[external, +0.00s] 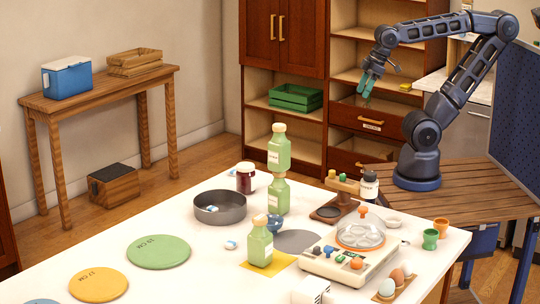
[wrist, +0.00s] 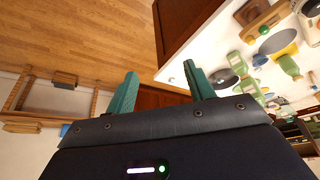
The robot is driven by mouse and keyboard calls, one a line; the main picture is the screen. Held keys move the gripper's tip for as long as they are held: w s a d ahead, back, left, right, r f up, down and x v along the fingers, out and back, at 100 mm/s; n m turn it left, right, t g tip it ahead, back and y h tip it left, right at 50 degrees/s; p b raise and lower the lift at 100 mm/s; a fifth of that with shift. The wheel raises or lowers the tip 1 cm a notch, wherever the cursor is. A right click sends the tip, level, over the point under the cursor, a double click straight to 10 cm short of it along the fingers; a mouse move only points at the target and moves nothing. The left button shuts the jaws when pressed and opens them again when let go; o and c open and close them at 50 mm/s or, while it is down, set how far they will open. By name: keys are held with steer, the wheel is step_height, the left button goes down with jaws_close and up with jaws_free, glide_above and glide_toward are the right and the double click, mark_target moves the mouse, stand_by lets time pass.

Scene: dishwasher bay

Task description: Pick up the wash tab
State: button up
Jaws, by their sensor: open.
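A small white-and-blue tablet, which looks like the wash tab (external: 231,244), lies on the white table between the green disc and the green bottle in front. A similar small white-and-blue piece (external: 211,209) lies inside the round grey pan (external: 233,215). I cannot tell for sure which is meant. My gripper (external: 366,88) is raised well beyond the table's far side, in front of the shelves, far from both pieces. In the wrist view its two teal fingers (wrist: 160,74) are apart with nothing between them.
The white table (external: 195,270) holds green bottles (external: 260,244), one stacked on another, a dark red jar (external: 245,178), a domed device (external: 360,235) and eggs. Flat green (external: 159,252) and orange discs lie at left. A side table (external: 100,92) stands against the wall.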

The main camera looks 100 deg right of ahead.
steer(key=shift+c, duration=0.4)
steer(key=m+g+h, duration=0.1)
steer(key=m+h, duration=0.2)
steer(key=m, duration=0.5)
glide_above(234, 170)
steer(key=s+a, duration=0.2)
step_height(234, 170, down, 23)
steer(key=shift+s+d, duration=0.1)
steer(key=shift+d, duration=0.05)
steer(key=shift+a+x, duration=0.1)
steer(key=shift+x, duration=1.15)
steer(key=shift+a+x, duration=0.15)
steer(key=shift+x, duration=1.1)
steer(key=c, duration=1.1)
